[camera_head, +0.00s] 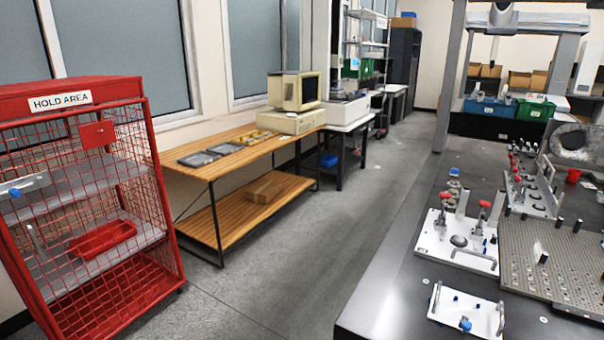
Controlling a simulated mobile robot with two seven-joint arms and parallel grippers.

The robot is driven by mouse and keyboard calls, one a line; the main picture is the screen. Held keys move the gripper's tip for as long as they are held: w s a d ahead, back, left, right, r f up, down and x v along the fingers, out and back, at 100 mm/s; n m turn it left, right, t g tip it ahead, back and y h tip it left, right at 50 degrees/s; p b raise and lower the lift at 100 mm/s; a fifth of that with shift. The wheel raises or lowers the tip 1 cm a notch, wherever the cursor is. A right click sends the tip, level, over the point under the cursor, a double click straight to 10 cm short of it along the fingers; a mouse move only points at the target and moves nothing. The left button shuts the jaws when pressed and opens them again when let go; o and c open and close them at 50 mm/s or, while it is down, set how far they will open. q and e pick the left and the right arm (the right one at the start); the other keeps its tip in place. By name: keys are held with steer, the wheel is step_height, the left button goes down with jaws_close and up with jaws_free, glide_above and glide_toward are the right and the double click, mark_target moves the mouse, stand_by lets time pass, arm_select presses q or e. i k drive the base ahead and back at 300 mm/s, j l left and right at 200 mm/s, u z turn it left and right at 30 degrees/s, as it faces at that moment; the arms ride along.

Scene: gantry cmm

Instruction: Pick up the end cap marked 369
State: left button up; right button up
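I cannot make out an end cap marked 369; no such number is readable in the head view. Small metal and black parts stand on the dark table (385,300) at the right, too small to identify. A white fixture plate (437,258) with red-handled clamps and a smaller white plate (450,302) with blue pieces lie near its front. Neither of my grippers shows.
A red mesh cage marked HOLD AREA (163,180) stands at the left. A wooden bench (205,172) with an old computer (294,92) runs along the wall. A perforated plate (560,265) lies at the right. The grey floor (300,260) between cage and table is clear.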

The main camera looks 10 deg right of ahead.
mark_target(452, 203)
steer(key=i+j+u, duration=0.2)
steer(key=u, duration=0.15)
steer(key=i+j+u, duration=0.1)
steer(key=i+u, duration=0.15)
steer(key=u, duration=0.15)
steer(key=i+u, duration=0.35)
steer(key=i+j+z, duration=0.15)
steer(key=i, duration=0.4)
steer(key=i+z, duration=0.2)
steer(key=i, duration=0.35)
steer(key=i+z, duration=0.55)
steer(key=z, duration=0.15)
steer(key=i+z, duration=1.2)
steer(key=z, duration=0.15)
steer(key=i+j+z, duration=0.1)
steer(key=i+z, duration=0.3)
steer(key=i+j+z, duration=0.2)
steer(key=z, duration=0.2)
steer(key=i+j+z, duration=0.95)
steer(key=j, duration=0.2)
steer(key=i+j+z, duration=0.2)
steer(key=j, duration=0.2)
steer(key=k, duration=0.1)
